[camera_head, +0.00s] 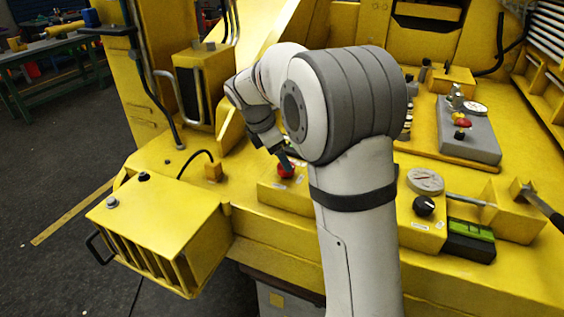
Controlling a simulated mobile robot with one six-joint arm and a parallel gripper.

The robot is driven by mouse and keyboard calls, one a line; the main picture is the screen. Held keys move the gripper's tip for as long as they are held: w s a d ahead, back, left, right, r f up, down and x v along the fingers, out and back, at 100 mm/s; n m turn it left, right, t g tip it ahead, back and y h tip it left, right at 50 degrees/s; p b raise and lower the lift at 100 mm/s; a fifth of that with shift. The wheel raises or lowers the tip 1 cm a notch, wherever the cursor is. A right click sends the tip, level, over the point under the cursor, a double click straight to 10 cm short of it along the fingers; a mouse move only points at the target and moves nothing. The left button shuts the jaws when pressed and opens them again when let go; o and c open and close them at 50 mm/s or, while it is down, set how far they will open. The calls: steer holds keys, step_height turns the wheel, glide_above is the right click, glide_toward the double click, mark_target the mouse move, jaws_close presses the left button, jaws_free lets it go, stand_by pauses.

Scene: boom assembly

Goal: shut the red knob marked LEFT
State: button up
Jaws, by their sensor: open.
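A red knob (287,171) sits on a low yellow box (282,196) near the middle of the yellow machine deck. White labels lie on the box near the knob, too small to read. My gripper (284,160) is at the knob, its dark fingers pointing down just above or beside it. I cannot tell whether they touch it. My white and grey arm hides the right part of the box and whatever is behind it, so another knob there cannot be seen.
A yellow box with a black dial (424,206) and a green-black device (470,240) stand right of my arm. A grey panel (470,140) with small knobs is behind them. A yellow slatted housing (160,235) is front left. A lever (540,205) juts in at right.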

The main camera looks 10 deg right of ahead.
steer(key=shift+x, duration=1.7)
